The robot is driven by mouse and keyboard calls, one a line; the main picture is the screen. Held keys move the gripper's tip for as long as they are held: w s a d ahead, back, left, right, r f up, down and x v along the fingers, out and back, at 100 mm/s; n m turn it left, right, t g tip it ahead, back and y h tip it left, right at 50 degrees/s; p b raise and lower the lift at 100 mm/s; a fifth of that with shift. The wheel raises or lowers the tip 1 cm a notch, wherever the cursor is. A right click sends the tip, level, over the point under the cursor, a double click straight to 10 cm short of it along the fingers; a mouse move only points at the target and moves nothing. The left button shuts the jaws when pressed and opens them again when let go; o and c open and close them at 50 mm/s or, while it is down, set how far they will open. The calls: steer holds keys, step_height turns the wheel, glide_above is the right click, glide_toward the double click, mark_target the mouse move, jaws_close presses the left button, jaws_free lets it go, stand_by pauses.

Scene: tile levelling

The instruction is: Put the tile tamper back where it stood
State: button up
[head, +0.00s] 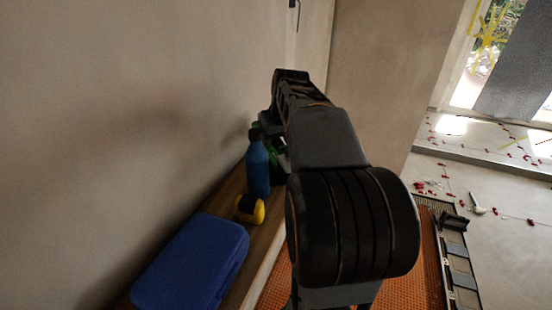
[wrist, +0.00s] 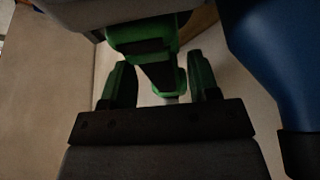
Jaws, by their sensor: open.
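A green and black tool, which looks like the tile tamper (wrist: 143,38), is in the wrist view at top centre, just beyond my gripper (wrist: 158,66). The gripper's two fingers are apart, with part of the tool showing between them. I cannot tell whether they touch it. In the head view only a sliver of green, likely the tamper (head: 275,167), shows behind the blue bottle (head: 258,165), on the wooden ledge by the wall. My arm hides the rest of it and most of the gripper.
The blue bottle stands close beside the gripper; it also fills the right of the wrist view (wrist: 270,60). A yellow and black roll (head: 250,208) and a blue case (head: 192,265) lie nearer on the wooden ledge (head: 230,190). The wall is close behind.

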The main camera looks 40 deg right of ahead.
steer(key=shift+w+f, duration=0.15)
steer(key=shift+f, duration=0.3)
steer(key=shift+f, duration=0.25)
stand_by(0.3)
jaws_close()
stand_by(0.6)
steer(key=shift+r, duration=0.1)
stand_by(0.8)
